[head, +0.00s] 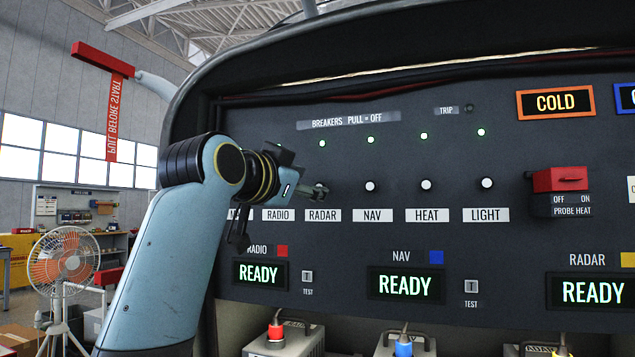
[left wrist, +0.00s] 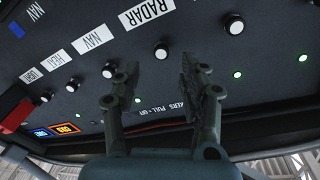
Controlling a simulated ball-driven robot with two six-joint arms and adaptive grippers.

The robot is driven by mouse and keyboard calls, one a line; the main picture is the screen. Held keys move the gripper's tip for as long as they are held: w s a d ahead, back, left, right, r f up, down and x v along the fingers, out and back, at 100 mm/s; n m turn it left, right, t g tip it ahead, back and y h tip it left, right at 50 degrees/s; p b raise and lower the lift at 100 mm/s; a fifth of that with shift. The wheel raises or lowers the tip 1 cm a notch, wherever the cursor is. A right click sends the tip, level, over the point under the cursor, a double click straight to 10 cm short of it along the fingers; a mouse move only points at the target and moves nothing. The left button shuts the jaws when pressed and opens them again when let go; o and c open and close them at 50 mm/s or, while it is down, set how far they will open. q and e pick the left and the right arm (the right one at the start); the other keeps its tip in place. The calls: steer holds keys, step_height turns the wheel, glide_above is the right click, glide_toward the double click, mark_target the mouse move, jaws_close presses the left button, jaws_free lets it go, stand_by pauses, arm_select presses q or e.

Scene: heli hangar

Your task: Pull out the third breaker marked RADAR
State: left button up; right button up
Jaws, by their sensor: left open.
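The RADAR breaker is a small white-capped knob (left wrist: 161,52) under the RADAR label (left wrist: 145,12) in the left wrist view, which sees the panel turned over. In the head view the RADAR label (head: 323,215) shows, but my gripper covers its breaker. My left gripper (head: 303,190) is open at the panel. In the left wrist view its two fingertips (left wrist: 160,76) stand apart on either side of the line to the RADAR knob, with nothing between them. Whether they touch the panel cannot be told. A green light (head: 322,143) glows above that breaker.
The NAV (head: 370,186), HEAT (head: 426,184) and LIGHT (head: 487,183) knobs stand in the same row to the right. A red guarded switch (head: 560,180) sticks out further right. A red pull tag (head: 114,118) hangs at the left. READY displays (head: 404,285) sit below.

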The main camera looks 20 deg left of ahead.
arm_select(q)
steer(key=shift+w+d+p, duration=0.15)
steer(key=shift+w+p, duration=0.05)
steer(key=shift+w, duration=0.95)
steer(key=shift+w+d+p, duration=0.1)
steer(key=shift+w+p, duration=0.1)
steer(key=shift+w, duration=0.95)
jaws_close()
